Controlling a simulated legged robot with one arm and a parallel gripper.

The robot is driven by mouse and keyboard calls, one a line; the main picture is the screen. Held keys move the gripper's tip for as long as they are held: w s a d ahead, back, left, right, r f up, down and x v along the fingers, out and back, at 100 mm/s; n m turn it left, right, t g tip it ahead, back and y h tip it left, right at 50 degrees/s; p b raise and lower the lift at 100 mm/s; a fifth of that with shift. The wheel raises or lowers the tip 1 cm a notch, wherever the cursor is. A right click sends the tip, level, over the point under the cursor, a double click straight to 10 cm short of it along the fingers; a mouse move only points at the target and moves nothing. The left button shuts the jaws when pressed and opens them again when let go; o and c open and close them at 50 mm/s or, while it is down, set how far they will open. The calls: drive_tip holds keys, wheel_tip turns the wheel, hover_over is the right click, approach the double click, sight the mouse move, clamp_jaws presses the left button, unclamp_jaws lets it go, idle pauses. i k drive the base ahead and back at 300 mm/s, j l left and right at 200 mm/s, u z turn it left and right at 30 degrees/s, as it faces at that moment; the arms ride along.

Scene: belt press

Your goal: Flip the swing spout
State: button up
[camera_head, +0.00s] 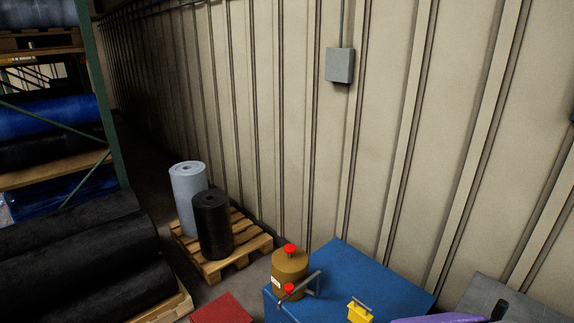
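A brown-gold canister (290,271) with a red knob on top stands on a blue cabinet top (375,285) at the bottom centre. A bent grey metal bar (311,282) with a second red knob (288,288) is at its front right. The bar may be the swing spout, but I cannot tell for sure. A small white label is on the canister's front. A purple and black part cut off at the bottom right edge looks like my arm. No gripper fingertips can be made out.
A red surface (222,308) is at lower left. A pallet (243,248) holds grey and black rolls. A rack with rolls (50,120) stands left. A ribbed wall closes off the back.

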sight(289, 288)
drive_tip(key=z, duration=0.5)
drive_tip(key=k+j, duration=0.15)
drive_tip(key=j, duration=0.7)
drive_tip(key=k+j, duration=0.1)
drive_tip(key=j, duration=0.6)
drive_tip(key=i+j, duration=0.15)
drive_tip(key=j, duration=0.2)
drive_tip(key=i+j+z, duration=0.1)
drive_tip(key=j, duration=0.25)
